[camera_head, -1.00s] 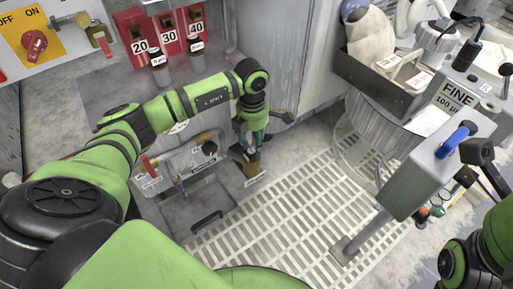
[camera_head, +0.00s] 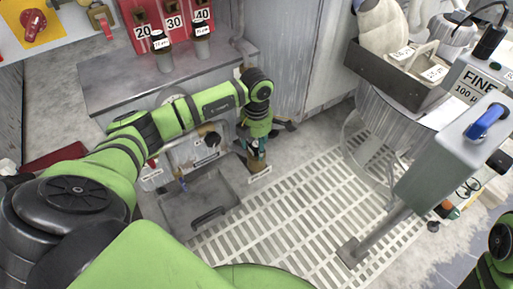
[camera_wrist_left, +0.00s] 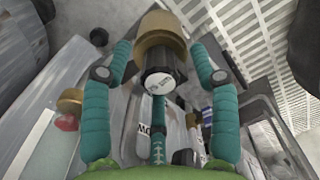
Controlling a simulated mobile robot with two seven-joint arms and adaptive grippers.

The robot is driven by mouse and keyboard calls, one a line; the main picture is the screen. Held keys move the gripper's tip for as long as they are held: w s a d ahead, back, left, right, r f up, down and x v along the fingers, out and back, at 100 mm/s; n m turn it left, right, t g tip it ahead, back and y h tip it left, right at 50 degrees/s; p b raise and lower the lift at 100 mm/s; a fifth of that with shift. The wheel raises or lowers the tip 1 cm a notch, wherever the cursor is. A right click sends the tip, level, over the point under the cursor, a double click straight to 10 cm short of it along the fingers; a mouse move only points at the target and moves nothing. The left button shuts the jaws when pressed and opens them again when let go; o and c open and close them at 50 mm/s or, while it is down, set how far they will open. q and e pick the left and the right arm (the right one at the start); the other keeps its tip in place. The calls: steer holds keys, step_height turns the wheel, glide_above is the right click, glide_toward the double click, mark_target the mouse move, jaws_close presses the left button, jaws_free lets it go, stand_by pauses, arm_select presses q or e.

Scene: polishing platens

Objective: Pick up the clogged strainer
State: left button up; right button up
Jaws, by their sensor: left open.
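A dark ribbed cylinder with a round white label (camera_wrist_left: 160,84) and a brass part (camera_wrist_left: 160,30) beyond it look like the strainer; the label is too small to read. In the head view a brass-brown part (camera_head: 258,166) shows just under my left gripper (camera_head: 256,146), low beside the grey cabinet. In the left wrist view my left gripper (camera_wrist_left: 163,75) is open, one teal finger on each side of the dark cylinder. Gaps show between the fingers and the cylinder. My right gripper is out of view; only part of my right arm shows at the lower right edge.
A grey tray with a black handle (camera_head: 207,217) lies left of the gripper. Pale floor grating (camera_head: 290,215) spreads to the right. A grey control box on a post (camera_head: 450,160) and a caddy (camera_head: 395,78) stand at right. Bottles (camera_head: 160,46) stand on the shelf above the arm.

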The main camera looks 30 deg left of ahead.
arm_select(q)
jaws_close()
steer(key=shift+r, duration=0.1)
